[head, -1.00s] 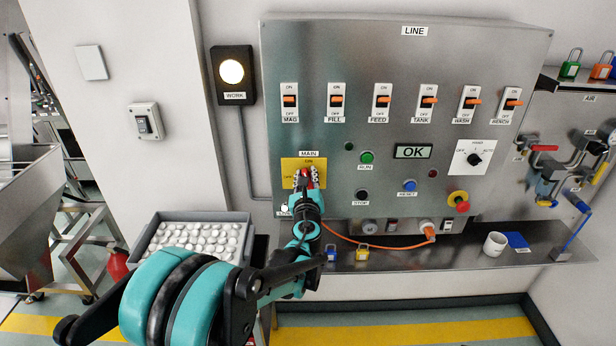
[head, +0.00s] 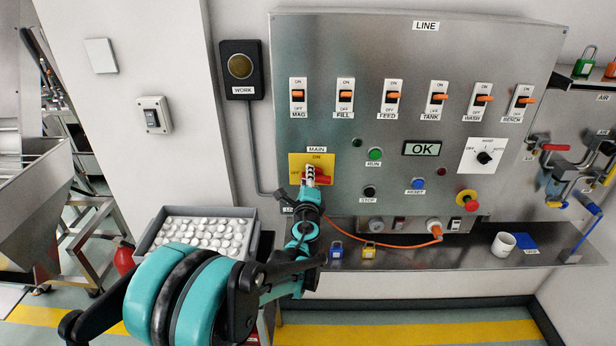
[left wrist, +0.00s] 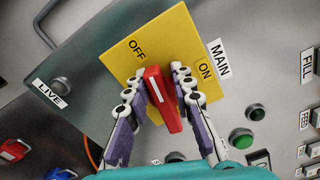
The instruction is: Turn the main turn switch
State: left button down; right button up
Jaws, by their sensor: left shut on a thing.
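The main turn switch is a red handle (head: 322,179) on a yellow plate (head: 326,159) marked ON at the top and OFF at the left, low on the left of the steel panel. My left gripper (head: 310,172) is at the handle and partly covers it. In the left wrist view, the red handle (left wrist: 160,95) lies between the two fingers of my left gripper (left wrist: 158,82), which is shut on it. There the handle's white-marked end points toward the OFF word on the yellow plate (left wrist: 180,35). My right gripper is not in view.
The WORK lamp (head: 240,66) is dark. The steel panel (head: 350,50) has a row of orange-levered switches, an OK display (head: 422,149) and buttons. A tray of caps (head: 150,240) stands at left.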

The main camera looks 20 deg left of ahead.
pick_arm(q)
jog(key=shift+d+f+n, duration=0.15)
jog(key=shift+f+n, duration=0.1)
jog(key=shift+n, duration=0.6)
jog(key=shift+d+f+n, duration=0.1)
jog(key=shift+f+n, duration=0.1)
jog(key=shift+n, duration=0.65)
jog(key=shift+w, duration=0.1)
jog(key=c, duration=1.5)
grip_release()
jog(key=shift+w+d, duration=0.15)
jog(key=shift+d, duration=0.1)
jog(key=shift+a, duration=0.3)
jog(key=v, duration=1.2)
